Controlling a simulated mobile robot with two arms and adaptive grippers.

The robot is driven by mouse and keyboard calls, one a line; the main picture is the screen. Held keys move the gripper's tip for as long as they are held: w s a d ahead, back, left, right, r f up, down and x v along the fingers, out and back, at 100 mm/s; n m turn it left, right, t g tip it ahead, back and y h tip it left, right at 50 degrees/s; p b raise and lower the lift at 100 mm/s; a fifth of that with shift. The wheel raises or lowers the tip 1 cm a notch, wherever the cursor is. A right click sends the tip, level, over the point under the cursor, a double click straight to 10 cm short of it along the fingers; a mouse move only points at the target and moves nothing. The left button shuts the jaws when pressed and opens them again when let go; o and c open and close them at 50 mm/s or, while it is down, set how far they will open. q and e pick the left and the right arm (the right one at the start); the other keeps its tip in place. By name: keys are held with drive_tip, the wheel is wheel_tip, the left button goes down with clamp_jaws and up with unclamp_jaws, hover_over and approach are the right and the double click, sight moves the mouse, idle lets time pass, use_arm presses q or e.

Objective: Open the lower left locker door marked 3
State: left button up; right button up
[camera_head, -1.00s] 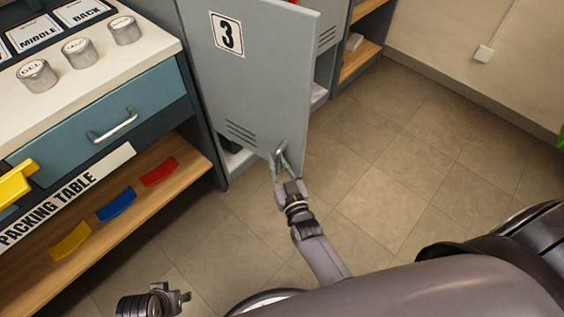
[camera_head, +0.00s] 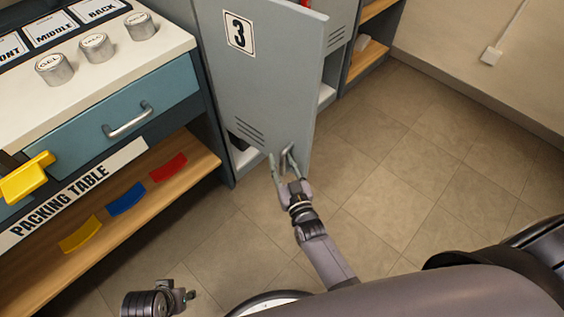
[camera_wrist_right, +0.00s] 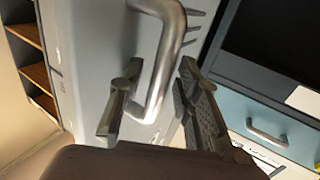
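The grey locker door marked 3 (camera_head: 262,85) stands ajar, its right edge swung out from the locker. Its metal bar handle (camera_wrist_right: 172,45) is near the door's lower right corner. My right gripper (camera_head: 282,160) is at this handle. In the right wrist view the fingers of my right gripper (camera_wrist_right: 160,75) are spread, one on each side of the bar, with visible gaps. My left gripper (camera_head: 187,295) hangs low at the bottom left, away from the door; its finger opening is too small to judge.
The packing table (camera_head: 95,185) stands left of the door, with a blue drawer (camera_head: 120,115), several tins on top and coloured pieces on its lower shelf. A yellow object (camera_head: 27,180) sits at the left edge. The tiled floor (camera_head: 400,180) to the right is clear.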

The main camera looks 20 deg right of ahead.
drive_tip(key=shift+s+d, duration=0.1)
drive_tip(key=shift+s, duration=0.05)
drive_tip(key=shift+s+f, duration=0.1)
drive_tip(key=shift+s, duration=0.25)
drive_tip(key=s, duration=1.1)
drive_tip(key=shift+s+d, duration=0.1)
